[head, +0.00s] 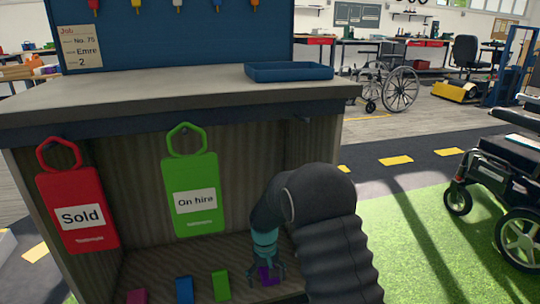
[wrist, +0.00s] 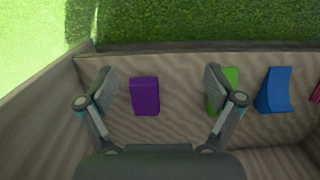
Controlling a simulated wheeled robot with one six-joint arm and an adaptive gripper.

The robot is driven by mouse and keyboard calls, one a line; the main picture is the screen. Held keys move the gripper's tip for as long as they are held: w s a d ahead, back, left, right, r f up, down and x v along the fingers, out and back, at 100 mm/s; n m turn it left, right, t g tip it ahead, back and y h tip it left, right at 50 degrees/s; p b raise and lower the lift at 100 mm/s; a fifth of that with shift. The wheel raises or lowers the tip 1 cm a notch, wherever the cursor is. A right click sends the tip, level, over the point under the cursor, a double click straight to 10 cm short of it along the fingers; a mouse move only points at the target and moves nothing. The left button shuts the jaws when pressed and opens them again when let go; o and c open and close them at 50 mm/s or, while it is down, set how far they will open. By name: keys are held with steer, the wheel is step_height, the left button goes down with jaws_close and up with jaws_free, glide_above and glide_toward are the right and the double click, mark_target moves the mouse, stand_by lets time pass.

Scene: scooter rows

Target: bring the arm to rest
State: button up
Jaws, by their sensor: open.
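My arm (head: 325,235) reaches down into the open lower shelf of the cabinet. My gripper (head: 266,270) is open at the shelf's right side, at a purple block (head: 264,274). In the wrist view my gripper (wrist: 160,88) has its two fingers spread wide, with the purple block (wrist: 144,97) lying between them on the shelf floor, not gripped. The right finger partly covers a green block (wrist: 232,76). I cannot tell the exact height of the fingertips above the floor.
A blue block (head: 184,289) and a pink one (head: 137,296) stand on the shelf (head: 150,270). A red "Sold" tag (head: 80,240) and green "On hire" tag (head: 192,175) hang at its front. A blue tray (head: 289,72) sits on top. A scooter (head: 505,185) stands right.

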steer(key=s+d+r+m+t+p, duration=0.1)
steer(key=s+d+r+t+p, duration=0.1)
steer(key=s+d+r, duration=0.3)
steer(key=s+d+r+m+t+p, duration=0.1)
steer(key=s+d+r, duration=0.5)
steer(key=s+r, duration=0.8)
steer(key=s+d+r+m+t+p, duration=0.1)
steer(key=s+d+r+t+p, duration=0.3)
steer(key=s+r, duration=0.6)
step_height(320, 180, up, 7)
steer(key=shift+s+d+r, duration=0.2)
steer(key=shift+d, duration=0.7)
